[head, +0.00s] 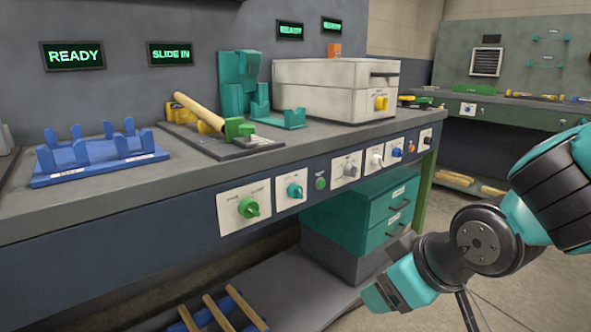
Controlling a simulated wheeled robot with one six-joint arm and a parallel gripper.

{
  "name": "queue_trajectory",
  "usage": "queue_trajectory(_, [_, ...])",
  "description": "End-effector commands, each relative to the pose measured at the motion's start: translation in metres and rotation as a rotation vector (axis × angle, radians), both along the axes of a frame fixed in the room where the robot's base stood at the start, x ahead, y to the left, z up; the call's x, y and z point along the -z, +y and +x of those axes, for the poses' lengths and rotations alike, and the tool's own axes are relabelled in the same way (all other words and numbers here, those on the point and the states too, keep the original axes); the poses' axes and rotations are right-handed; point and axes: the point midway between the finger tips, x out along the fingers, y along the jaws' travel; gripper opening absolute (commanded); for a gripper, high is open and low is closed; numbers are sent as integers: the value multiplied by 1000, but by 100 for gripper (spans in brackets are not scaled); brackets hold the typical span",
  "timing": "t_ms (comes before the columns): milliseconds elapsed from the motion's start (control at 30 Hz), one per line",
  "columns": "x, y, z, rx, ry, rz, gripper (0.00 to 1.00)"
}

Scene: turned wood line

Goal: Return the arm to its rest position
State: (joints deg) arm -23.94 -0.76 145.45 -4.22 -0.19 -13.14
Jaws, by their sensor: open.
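My arm comes in from the right edge, in teal and black, and bends down in front of the bench. My gripper (378,296) is at its lower left end, in the free space before the teal drawer cabinet and below the bench top. It is open, and I see nothing held in it. It is seen from the side, so the gap between its fingers does not show clearly. It appears apart from the bench and the cabinet.
The bench top (110,185) carries a blue rack (95,160), a wooden rod (197,110) on a fixture, a teal stand (238,75) and a white box (335,88). Knobs line its front. A teal drawer cabinet (370,215) stands beneath. Open floor (530,290) lies at right.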

Motion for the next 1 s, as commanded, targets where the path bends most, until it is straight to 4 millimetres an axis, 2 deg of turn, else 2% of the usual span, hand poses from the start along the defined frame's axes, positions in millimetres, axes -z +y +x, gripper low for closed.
queue_trajectory(100, [-14, -1, -43, 10, 194, 59, 69])
queue_trajectory(400, [-50, -12, -140, -47, 545, 47, 69])
queue_trajectory(433, [-66, -11, -138, -47, 542, 48, 69])
queue_trajectory(667, [-126, -11, -137, -48, 541, 47, 69])
queue_trajectory(767, [-158, -11, -137, -48, 540, 47, 69])
queue_trajectory(1000, [-251, -11, -136, -48, 540, 47, 69])
